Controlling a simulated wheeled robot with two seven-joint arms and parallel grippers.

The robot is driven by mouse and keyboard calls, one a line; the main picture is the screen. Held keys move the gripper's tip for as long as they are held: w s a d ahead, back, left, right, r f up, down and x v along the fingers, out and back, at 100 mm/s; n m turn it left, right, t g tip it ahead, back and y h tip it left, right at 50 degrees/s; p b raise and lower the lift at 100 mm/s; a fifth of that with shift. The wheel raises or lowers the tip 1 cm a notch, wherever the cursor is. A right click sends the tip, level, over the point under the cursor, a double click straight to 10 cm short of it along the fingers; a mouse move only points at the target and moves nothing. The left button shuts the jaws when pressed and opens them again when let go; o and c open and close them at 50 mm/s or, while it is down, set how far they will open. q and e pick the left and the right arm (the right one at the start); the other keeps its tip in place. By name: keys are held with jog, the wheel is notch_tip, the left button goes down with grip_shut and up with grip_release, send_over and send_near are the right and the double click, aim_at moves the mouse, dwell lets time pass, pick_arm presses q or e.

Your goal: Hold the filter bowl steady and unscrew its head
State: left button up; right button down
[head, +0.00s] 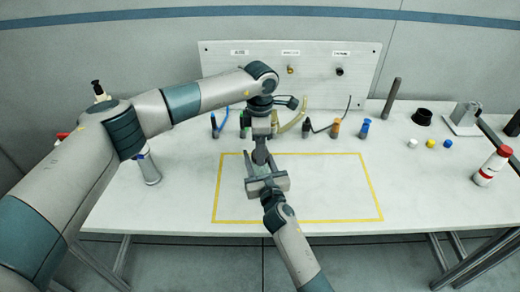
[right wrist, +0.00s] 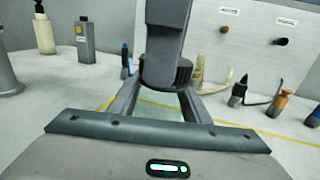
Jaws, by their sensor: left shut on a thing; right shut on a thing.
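The filter stands upright inside the yellow outline on the table, mostly hidden by my two hands. Its dark ribbed head (right wrist: 166,74) shows in the right wrist view. The pale bowl (right wrist: 158,108) is below it, between the fingers of my right gripper (right wrist: 160,100). My right gripper also shows in the head view (head: 262,168), coming from the front and shut on the bowl. My left gripper (head: 261,150) comes down from above and is shut on the head. Its fingertips are largely hidden, and I cannot tell whether any thread shows between head and bowl.
A yellow outline (head: 372,190) marks mostly bare table. Several small bottles and tools, including an orange one (head: 335,128), stand behind. A white panel (head: 220,58) with ports and labels is at the back. A red-capped white bottle (head: 490,167) stands right; a grey can (head: 148,168) stands left.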

pick_arm(q)
jog(key=n, duration=0.7)
jog(key=shift+n, duration=0.3)
jog(key=n, duration=1.9)
jog(key=shift+r+n, duration=0.1)
jog(key=shift+n, duration=0.2)
jog(key=n, duration=0.3)
jog(key=shift+n, duration=0.4)
jog(key=shift+r, duration=0.45)
